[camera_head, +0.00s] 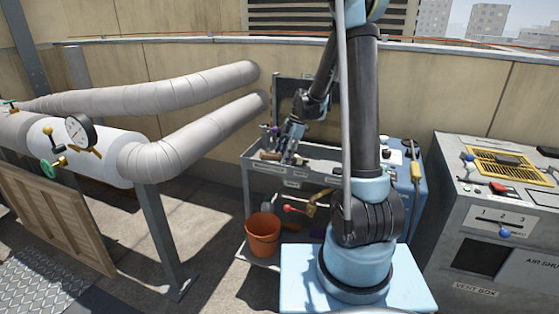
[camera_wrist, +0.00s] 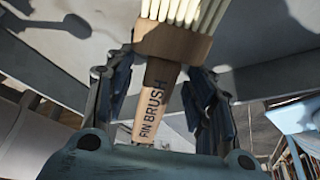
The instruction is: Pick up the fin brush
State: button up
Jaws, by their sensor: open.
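The fin brush (camera_wrist: 152,100) has a wooden handle lettered "FIN BRUSH" and a wider wooden head with pale bristles at the top of the wrist view. My gripper (camera_wrist: 160,78) is open, with one finger on each side of the handle just below the head. A gap shows on the right side; I cannot tell if the left finger touches. In the head view my gripper (camera_head: 290,152) is low over the grey cart's top tray (camera_head: 318,178), beside a small brown piece (camera_head: 269,155) that may be part of the brush.
An orange bucket (camera_head: 263,235) and a red-handled item (camera_head: 291,209) are on the cart's lower level. A blue box (camera_head: 402,175) stands at the cart's right. Wrapped pipes (camera_head: 195,130) run on the left. A grey vent box (camera_head: 490,220) stands at the right.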

grip_shut()
jog(key=shift+r, duration=0.1)
